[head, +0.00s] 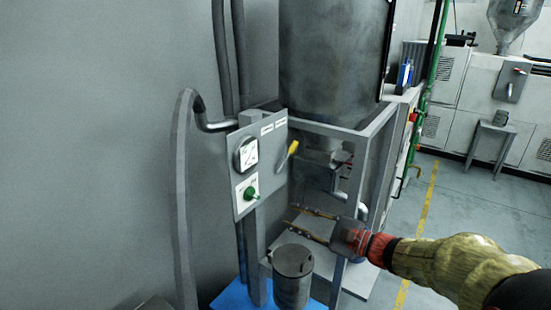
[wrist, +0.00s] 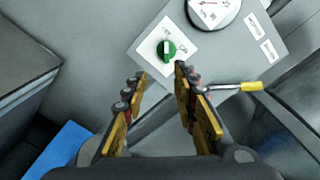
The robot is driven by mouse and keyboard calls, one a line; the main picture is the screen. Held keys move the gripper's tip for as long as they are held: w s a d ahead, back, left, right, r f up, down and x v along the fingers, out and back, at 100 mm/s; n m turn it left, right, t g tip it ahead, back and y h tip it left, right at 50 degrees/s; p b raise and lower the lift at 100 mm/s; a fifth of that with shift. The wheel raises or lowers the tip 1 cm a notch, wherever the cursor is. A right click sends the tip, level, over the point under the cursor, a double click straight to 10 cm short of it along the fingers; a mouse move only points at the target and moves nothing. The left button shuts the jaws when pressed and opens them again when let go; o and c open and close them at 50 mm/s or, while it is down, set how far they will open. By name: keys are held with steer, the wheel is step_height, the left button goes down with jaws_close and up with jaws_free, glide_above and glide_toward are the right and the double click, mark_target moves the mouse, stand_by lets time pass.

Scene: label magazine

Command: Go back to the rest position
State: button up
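My gripper (head: 289,215) is in front of the grey control panel (head: 246,203) in the head view, with my arm reaching in from the lower right. In the wrist view my gripper (wrist: 160,74) has its two fingers spread apart with nothing between them. The green knob (head: 250,193) on its white plate is beyond the fingertips, and it also shows in the wrist view (wrist: 167,50). A yellow-handled lever (head: 292,149) sticks out from the panel's right edge. In the wrist view its yellow end (wrist: 252,86) is to the right of the fingers, apart from them.
A lidded grey canister (head: 292,284) stands on a blue base (head: 234,296) below my gripper. A metal frame (head: 381,165) and large tank (head: 334,60) are behind. Hoses run up the left wall. Open floor (head: 470,230) lies to the right.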

steer(key=s+f+n+g+h, duration=0.35)
steer(key=s+f, duration=0.25)
steer(key=s, duration=0.3)
steer(key=s+f+n+g+h, duration=0.3)
steer(key=s+f+n+g, duration=0.25)
steer(key=s, duration=0.45)
steer(key=s+d+r+n+t+h+p, duration=0.2)
steer(key=s+d+r+n+t+h, duration=0.1)
steer(key=s+d+r+n+h, duration=0.4)
steer(key=s+d+r, duration=0.2)
steer(key=s+r, duration=0.1)
steer(key=s, duration=0.1)
steer(key=shift+d+t+p, duration=0.3)
steer(key=shift+t, duration=0.1)
steer(key=shift+r, duration=0.1)
